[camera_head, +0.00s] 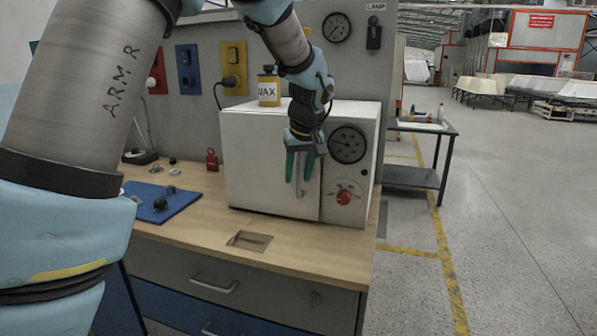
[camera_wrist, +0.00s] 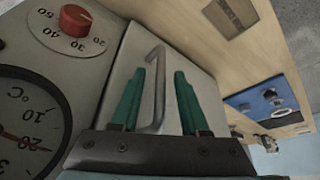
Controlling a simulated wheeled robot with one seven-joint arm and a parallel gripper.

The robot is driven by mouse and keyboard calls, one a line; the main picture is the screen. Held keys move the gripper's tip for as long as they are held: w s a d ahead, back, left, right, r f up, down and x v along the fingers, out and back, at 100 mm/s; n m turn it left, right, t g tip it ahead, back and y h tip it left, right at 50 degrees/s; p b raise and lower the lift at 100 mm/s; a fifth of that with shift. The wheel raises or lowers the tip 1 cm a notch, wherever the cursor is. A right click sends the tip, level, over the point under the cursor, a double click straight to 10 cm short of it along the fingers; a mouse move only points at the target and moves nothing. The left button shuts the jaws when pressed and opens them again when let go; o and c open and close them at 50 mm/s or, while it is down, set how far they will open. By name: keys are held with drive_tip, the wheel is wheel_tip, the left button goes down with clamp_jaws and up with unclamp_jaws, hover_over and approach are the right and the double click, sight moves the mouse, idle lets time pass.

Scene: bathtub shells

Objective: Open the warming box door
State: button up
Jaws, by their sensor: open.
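The warming box (camera_head: 270,160) is a white box on the wooden bench, with a dial gauge (camera_head: 347,145) and a red knob (camera_head: 344,196) on its right panel. Its door looks shut. A grey bar handle (camera_head: 300,186) stands along the door's right edge. My gripper (camera_head: 299,180), with green fingers, is in front of the handle's upper part. In the wrist view the handle (camera_wrist: 159,90) lies between the two open fingers of my gripper (camera_wrist: 160,85), nearer the left finger. I cannot tell whether a finger touches it. The door face (camera_wrist: 195,60) is behind them.
A WAX bottle (camera_head: 269,88) stands on top of the box. A blue mat (camera_head: 160,203) with small parts lies left on the bench (camera_head: 200,228), and a red padlock (camera_head: 212,160) stands behind it.

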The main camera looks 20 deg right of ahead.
drive_tip(key=shift+c, duration=0.4)
clamp_jaws()
idle(0.9)
